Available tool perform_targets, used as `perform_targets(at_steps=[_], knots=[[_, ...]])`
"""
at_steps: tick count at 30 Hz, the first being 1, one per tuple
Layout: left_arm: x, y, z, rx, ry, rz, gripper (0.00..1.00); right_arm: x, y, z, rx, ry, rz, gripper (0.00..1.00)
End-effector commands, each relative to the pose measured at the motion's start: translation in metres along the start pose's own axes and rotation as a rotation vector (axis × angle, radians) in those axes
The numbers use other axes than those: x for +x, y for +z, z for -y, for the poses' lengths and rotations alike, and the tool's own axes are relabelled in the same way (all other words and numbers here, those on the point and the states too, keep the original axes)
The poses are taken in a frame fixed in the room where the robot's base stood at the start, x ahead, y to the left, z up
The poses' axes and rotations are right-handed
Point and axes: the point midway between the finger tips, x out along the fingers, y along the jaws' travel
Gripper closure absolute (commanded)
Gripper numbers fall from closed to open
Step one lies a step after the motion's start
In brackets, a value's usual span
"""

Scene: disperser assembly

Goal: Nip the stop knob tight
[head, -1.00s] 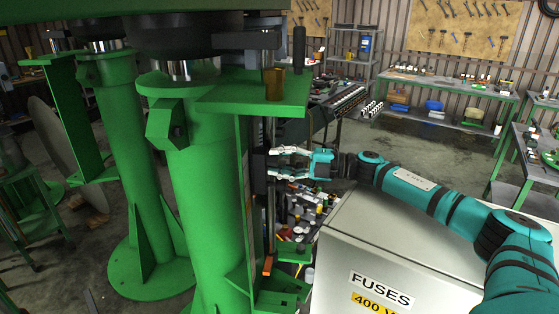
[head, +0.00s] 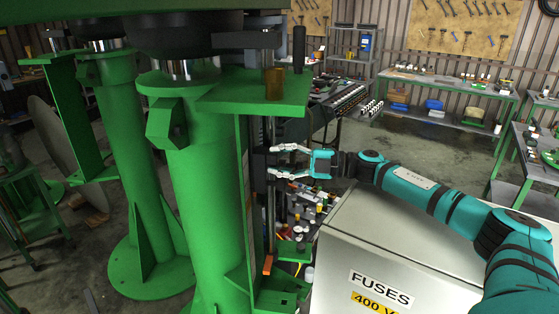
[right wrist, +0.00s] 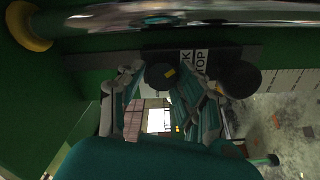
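The stop knob (right wrist: 160,76) is a dark round knob with a small yellow mark, in front of a dark bar with a partly hidden white label (right wrist: 195,69). My right gripper (right wrist: 154,72) has its two fingers on either side of the knob in the right wrist view. In the head view, my right gripper (head: 271,161) points left at the dark block (head: 259,165) on the green press, with its fingertips apart. The knob cannot be made out there, and finger contact is unclear. My left gripper is not in view.
A black ball (right wrist: 238,79) sits just right of the fingers in the right wrist view. A green plate (head: 255,92) with a brass cup (head: 275,84) lies above the gripper. A grey fuse cabinet (head: 400,240) stands below my right arm. Small parts lie below the gripper.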

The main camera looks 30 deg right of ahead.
Motion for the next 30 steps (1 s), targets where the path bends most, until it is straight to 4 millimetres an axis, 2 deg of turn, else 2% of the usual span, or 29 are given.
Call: perform_targets(at_steps=[1, 4, 14, 17, 24, 30], knots=[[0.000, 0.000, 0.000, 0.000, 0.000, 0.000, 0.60, -0.001, 0.000, -0.001, -0.002, 0.002, 0.001, 0.58], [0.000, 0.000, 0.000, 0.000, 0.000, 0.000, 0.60, 0.000, 0.000, -0.001, -0.002, 0.000, 0.000, 0.46], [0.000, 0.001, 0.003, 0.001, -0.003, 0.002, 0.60, -0.003, 0.000, 0.001, -0.001, -0.003, -0.001, 0.46], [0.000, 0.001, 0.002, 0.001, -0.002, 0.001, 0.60, -0.015, 0.001, 0.002, -0.001, -0.005, 0.003, 0.46], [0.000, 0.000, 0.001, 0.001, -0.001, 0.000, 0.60, -0.064, 0.002, 0.003, 0.001, -0.008, 0.004, 0.46], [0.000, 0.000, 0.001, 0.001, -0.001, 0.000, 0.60, -0.099, 0.001, 0.002, 0.001, -0.006, 0.003, 0.46]])
